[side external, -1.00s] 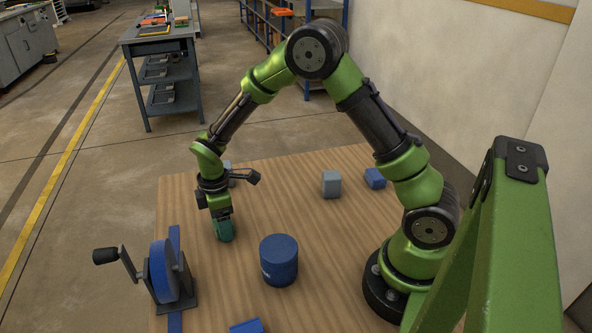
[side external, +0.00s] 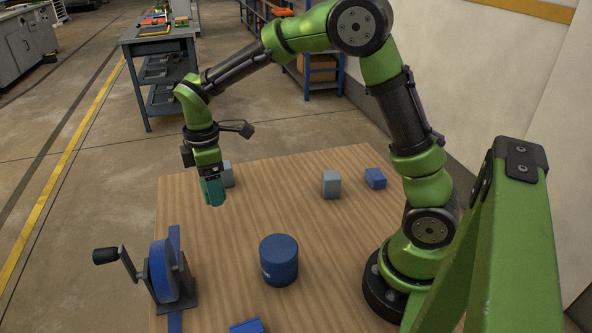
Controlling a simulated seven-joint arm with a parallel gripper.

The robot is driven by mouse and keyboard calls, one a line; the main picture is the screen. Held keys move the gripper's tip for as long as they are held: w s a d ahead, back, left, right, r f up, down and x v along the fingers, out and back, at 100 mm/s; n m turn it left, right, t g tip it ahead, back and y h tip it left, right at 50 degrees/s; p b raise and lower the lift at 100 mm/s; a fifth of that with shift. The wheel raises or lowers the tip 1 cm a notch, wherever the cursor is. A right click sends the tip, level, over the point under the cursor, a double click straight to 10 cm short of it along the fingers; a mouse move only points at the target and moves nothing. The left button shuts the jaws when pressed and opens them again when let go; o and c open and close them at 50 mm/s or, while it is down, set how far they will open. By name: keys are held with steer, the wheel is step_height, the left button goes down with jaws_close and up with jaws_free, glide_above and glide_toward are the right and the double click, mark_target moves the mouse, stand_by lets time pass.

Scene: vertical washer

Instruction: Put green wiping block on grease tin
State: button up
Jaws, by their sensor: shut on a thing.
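The green wiping block (side external: 213,192) is a small teal-green block held in the air above the left part of the wooden table. My gripper (side external: 208,178) points down and is shut on it. The grease tin (side external: 279,262) is a blue cylinder standing upright on the table, to the right of and lower in the picture than the block. Its flat blue top is bare. The block is clear of the tin.
A blue wheel with a black crank handle (side external: 163,272) stands at the table's left edge. Another blue block (side external: 246,326) is at the front edge. The table (side external: 340,235) around the tin is clear.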

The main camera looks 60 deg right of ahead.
steer(key=s+a+r, duration=0.3)
steer(key=s+r, duration=0.3)
steer(key=s, duration=0.3)
steer(key=m, duration=0.1)
glide_above(279, 247)
steer(key=f, duration=0.2)
steer(key=shift+m, duration=0.3)
steer(key=shift+f, duration=3.7)
steer(key=shift+f, duration=0.2)
steer(key=o, duration=1)
steer(key=shift+o, duration=0.2)
steer(key=shift+r, duration=0.15)
